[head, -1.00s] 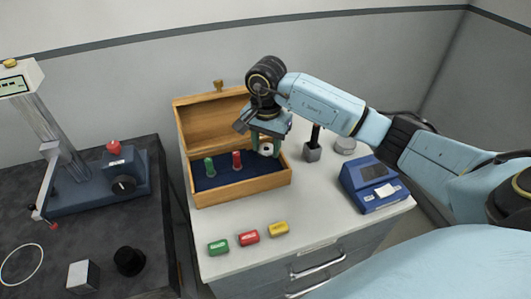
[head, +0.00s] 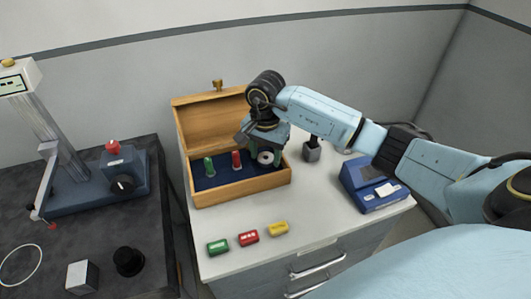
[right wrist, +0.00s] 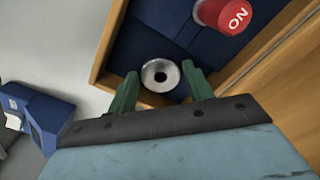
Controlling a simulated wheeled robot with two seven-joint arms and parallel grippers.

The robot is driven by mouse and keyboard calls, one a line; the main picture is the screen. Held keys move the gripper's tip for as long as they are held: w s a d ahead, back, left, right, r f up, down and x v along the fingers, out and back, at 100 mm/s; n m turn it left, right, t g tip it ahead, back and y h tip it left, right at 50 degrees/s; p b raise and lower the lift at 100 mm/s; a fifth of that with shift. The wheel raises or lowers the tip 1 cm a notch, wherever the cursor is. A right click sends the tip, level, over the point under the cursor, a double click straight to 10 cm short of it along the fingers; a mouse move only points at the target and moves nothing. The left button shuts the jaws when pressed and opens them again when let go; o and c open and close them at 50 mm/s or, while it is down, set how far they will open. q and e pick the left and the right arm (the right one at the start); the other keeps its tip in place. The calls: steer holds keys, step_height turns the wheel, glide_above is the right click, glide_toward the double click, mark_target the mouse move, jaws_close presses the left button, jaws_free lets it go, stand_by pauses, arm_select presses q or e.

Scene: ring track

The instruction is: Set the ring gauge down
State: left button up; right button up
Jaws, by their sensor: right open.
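The ring gauge is a short silver ring with a dark hole (right wrist: 148,72). In the head view the ring gauge (head: 264,158) is at the right end of the open wooden box (head: 245,190), over its blue lining. My right gripper (right wrist: 160,72) is open, with one green finger on each side of the ring and visible gaps between. In the head view the right gripper (head: 266,152) reaches down into the box and partly hides the ring. My left gripper is not in view.
A red plug (head: 237,160) and a green plug (head: 209,167) stand in the box left of the ring. Green, red and yellow tags (head: 248,237) lie in front. A blue device (head: 372,182) and a dark stand (head: 312,152) are at the right.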

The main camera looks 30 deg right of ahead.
step_height(320, 180, up, 12)
steer(key=shift+r, duration=0.15)
stand_by(1.4)
